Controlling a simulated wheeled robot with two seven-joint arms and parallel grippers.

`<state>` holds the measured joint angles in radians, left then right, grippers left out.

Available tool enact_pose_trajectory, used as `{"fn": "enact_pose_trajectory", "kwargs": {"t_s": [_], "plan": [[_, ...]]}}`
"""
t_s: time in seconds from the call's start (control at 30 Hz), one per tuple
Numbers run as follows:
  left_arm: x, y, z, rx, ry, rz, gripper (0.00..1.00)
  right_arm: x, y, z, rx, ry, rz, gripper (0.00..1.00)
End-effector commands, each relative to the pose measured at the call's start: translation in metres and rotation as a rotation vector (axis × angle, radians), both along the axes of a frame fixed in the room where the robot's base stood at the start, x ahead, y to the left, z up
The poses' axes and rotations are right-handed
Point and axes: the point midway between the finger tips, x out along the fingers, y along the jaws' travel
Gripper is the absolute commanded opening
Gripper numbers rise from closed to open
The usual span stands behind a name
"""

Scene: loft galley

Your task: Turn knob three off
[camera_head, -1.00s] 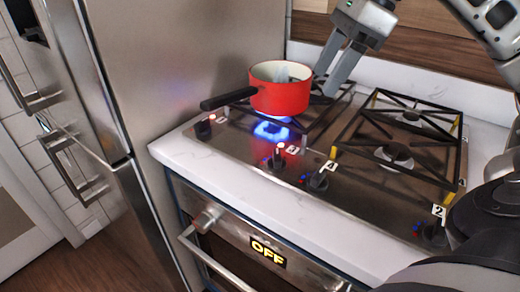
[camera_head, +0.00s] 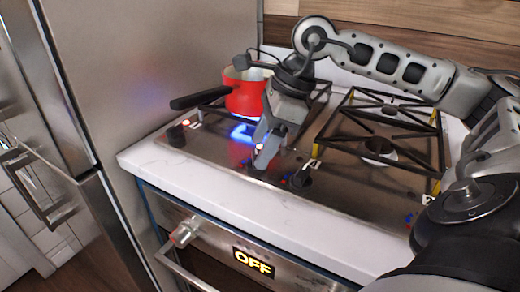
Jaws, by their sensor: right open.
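Knob three (camera_head: 256,171) is at the front of the steel cooktop, mostly hidden behind my gripper's fingers. A small red light glows beside it, and its label is covered. My right gripper (camera_head: 264,152) reaches down from above with its open fingers at knob three. I cannot tell whether they touch it. My left gripper is not in view.
The red pot (camera_head: 243,95) with a black handle stands just behind my gripper. Another knob (camera_head: 300,178) is close to its right, and a far-left knob (camera_head: 177,136) also has a red light. Black grates (camera_head: 375,150) fill the right side. The oven display (camera_head: 253,262) reads OFF.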

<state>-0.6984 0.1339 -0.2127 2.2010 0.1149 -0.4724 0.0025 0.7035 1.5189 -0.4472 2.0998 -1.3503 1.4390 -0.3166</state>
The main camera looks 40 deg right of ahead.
Motion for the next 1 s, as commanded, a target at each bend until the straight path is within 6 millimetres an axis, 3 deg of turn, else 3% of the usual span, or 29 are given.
{"fn": "enact_pose_trajectory", "kwargs": {"t_s": [0.17, 0.47, 0.63, 1.0], "plan": [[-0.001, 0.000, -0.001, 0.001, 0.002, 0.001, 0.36, 0.003, 0.004, -0.013, 0.000, 0.000, 0.000, 0.60], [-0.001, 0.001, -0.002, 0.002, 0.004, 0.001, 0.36, 0.004, 0.005, -0.015, 0.000, 0.000, 0.000, 0.60], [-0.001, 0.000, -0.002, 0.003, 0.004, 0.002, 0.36, 0.004, 0.005, -0.014, 0.000, 0.000, 0.000, 0.15], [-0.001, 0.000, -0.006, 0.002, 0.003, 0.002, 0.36, 0.003, 0.005, -0.015, -0.001, 0.000, -0.045, 0.15]]}}
